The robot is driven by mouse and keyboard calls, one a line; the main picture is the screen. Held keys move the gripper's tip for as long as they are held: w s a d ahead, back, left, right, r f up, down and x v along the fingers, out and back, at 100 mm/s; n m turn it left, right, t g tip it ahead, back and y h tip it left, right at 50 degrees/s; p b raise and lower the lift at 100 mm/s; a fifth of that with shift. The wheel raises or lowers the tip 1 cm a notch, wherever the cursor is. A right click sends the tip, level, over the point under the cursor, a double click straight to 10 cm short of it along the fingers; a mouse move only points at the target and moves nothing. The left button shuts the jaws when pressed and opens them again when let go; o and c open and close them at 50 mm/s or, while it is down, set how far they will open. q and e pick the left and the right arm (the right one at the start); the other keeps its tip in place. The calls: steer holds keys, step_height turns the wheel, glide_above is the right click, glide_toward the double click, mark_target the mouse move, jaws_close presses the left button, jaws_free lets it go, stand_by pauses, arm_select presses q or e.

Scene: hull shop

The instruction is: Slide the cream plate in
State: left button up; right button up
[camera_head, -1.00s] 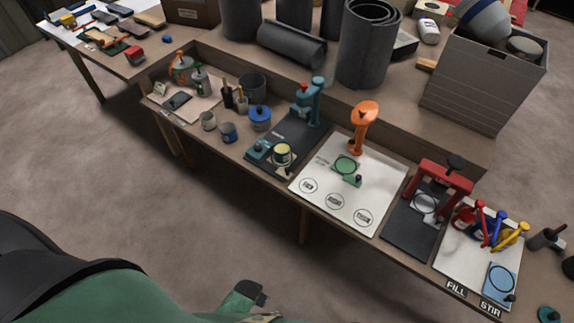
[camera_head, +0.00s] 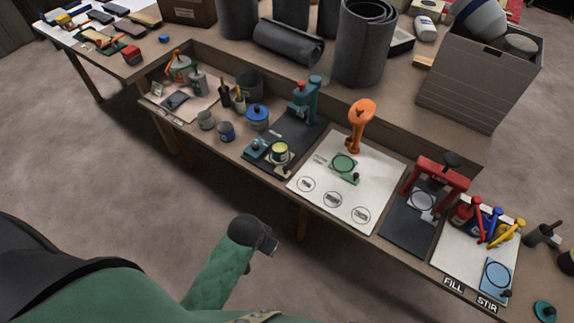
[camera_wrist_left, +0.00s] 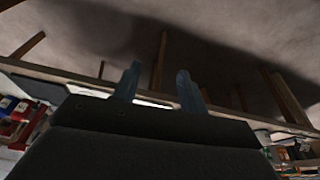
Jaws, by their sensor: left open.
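At the teal press (camera_head: 308,98), an open tin with yellow contents (camera_head: 279,150) stands at the front of the dark mat. What looks like the cream plate (camera_head: 278,164) shows as a pale edge beneath it, with a dark knob at its front; the tin hides most of it. My right gripper is out of view.
Right of the press are a white board (camera_head: 372,180) with an orange stand (camera_head: 359,125) and green plate (camera_head: 344,164), then a red press (camera_head: 438,180). Blue tins and a mug (camera_head: 249,84) stand to the left. The floor before the bench is open.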

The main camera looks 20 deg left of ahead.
arm_select(q)
steer(key=w+d+r+m+g+h, duration=0.15)
steer(key=w+d+m, duration=0.35)
steer(key=w+d, duration=0.6)
steer(key=m+g+y, duration=0.3)
steer(key=m+y, duration=0.2)
steer(key=y, duration=0.2)
glide_toward(286, 167)
steer(key=shift+g, duration=0.25)
steer(key=p+x, duration=0.2)
steer(key=x, duration=0.5)
steer(key=shift+w+a+f, duration=0.1)
steer(key=shift+a+f, duration=0.05)
steer(key=shift+a+f+p, duration=0.25)
steer(key=shift+f+p, duration=0.15)
steer(key=shift+f, duration=0.3)
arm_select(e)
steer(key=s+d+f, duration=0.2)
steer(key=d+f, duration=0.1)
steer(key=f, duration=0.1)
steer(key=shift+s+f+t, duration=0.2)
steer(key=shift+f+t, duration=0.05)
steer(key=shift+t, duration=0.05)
